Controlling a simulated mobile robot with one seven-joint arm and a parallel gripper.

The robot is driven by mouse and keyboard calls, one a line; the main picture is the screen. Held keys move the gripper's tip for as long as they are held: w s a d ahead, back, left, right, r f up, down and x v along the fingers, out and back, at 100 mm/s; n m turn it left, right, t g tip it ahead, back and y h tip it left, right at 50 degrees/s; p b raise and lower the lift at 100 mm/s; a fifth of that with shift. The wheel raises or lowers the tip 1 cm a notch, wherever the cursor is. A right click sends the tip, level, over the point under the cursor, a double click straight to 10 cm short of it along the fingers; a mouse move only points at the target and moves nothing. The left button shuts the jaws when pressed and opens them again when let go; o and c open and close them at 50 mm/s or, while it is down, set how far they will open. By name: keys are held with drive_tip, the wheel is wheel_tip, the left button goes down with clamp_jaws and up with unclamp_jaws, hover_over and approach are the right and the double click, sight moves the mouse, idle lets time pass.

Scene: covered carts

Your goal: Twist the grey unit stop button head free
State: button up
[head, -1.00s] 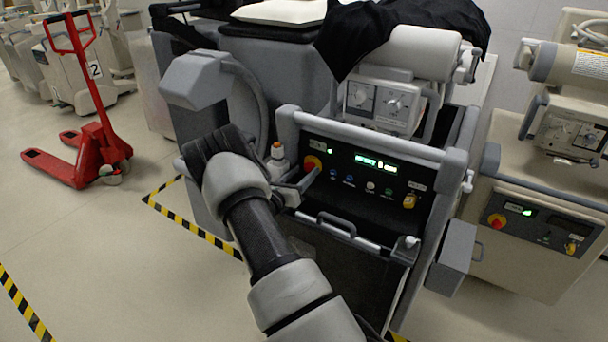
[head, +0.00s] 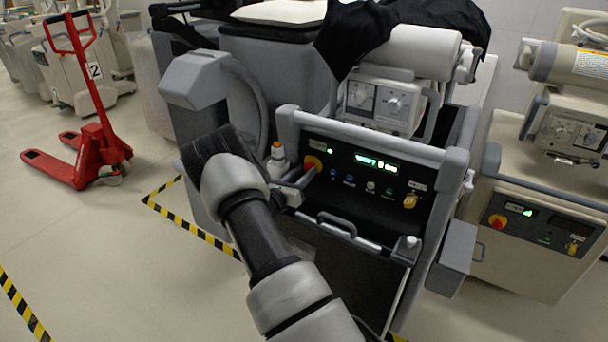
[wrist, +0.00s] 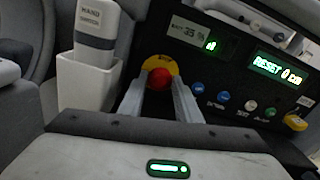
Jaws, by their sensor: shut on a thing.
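The grey unit (head: 455,215) stands ahead of me with a black control panel. Its stop button has a red head (wrist: 160,78) on a yellow collar (wrist: 163,62); in the head view the button (head: 313,162) is partly hidden behind my gripper. My gripper (wrist: 160,84) is shut on the red head, one finger on each side of it. It also shows in the head view (head: 306,176), reaching the panel from the left. The head still sits at the collar; I cannot tell how far it has turned.
A hand sanitizer bottle (wrist: 97,30) stands in a white holder close left of my gripper. A drawer handle (head: 337,222) and rail lie below the panel. A beige unit (head: 530,265) with its own red stop button (head: 497,221) is at right. A red pallet truck (head: 95,150) stands left.

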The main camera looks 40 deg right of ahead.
drive_tip(key=m+b, duration=0.2)
drive_tip(key=m, duration=0.1)
drive_tip(key=shift+f, duration=0.1)
drive_tip(key=shift+m+b, duration=0.75)
drive_tip(key=shift+m, duration=0.55)
drive_tip(key=o, duration=1.1)
drive_tip(key=p+v, duration=0.2)
drive_tip(key=v, duration=1.5)
drive_tip(key=shift+a, duration=0.2)
